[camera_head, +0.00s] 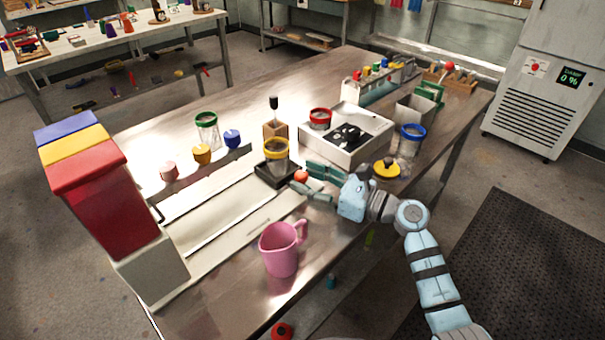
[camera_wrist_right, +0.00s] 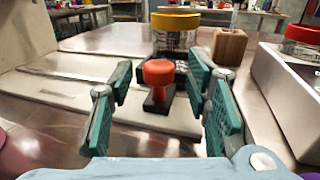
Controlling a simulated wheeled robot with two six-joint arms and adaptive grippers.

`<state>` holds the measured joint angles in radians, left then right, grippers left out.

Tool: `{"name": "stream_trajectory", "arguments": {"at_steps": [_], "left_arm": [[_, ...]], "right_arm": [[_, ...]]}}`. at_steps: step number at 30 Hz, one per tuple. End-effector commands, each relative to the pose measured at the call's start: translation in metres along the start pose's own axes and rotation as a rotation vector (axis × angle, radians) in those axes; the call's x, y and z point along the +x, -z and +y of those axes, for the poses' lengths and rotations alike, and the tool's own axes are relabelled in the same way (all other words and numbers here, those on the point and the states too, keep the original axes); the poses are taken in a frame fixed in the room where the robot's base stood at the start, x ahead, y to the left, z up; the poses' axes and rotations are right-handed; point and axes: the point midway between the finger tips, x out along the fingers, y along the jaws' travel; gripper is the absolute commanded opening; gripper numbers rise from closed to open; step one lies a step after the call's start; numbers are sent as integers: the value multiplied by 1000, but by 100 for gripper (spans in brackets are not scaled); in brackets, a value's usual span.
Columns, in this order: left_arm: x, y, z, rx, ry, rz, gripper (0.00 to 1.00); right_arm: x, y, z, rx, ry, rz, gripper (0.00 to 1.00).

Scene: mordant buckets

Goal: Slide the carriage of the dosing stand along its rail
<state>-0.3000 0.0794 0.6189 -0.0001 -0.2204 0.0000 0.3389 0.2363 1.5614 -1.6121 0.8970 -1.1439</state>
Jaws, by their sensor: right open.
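The dosing stand (camera_head: 150,270) is a pale base with a tall column of red, yellow and blue blocks at the left. Its rail (camera_head: 235,215) runs along the base toward the back right. The dark carriage (camera_head: 268,177) is at the rail's right end and carries a yellow-rimmed jar (camera_head: 276,152). A red-orange knob (camera_head: 301,176) sticks out of the carriage toward me. My right gripper (camera_head: 311,181) is open at the knob. In the right wrist view the knob (camera_wrist_right: 158,74) stands between the spread green fingers, apart from both. My left gripper is not in view.
A pink mug (camera_head: 279,250) stands on the near table edge, close to the rail. A white scale (camera_head: 345,138) with a red-rimmed jar is behind my right gripper.

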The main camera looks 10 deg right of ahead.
Motion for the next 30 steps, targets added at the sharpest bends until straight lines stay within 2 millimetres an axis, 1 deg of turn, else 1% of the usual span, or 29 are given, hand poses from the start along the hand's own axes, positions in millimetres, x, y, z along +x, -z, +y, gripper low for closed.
{"name": "stream_trajectory", "arguments": {"at_steps": [1,5,13,14,21,22,28,30], "left_arm": [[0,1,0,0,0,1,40],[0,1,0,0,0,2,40],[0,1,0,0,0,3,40],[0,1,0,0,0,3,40],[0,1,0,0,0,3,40],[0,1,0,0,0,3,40],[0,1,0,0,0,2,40],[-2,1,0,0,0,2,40]], "right_arm": [[6,-1,0,2,0,-3,44],[16,0,0,2,1,-1,44],[18,0,0,0,1,0,44],[18,0,0,0,1,0,43],[18,0,0,0,1,0,4],[18,0,0,0,1,0,0],[18,0,0,0,1,0,0],[19,0,3,1,0,0,0]]}}
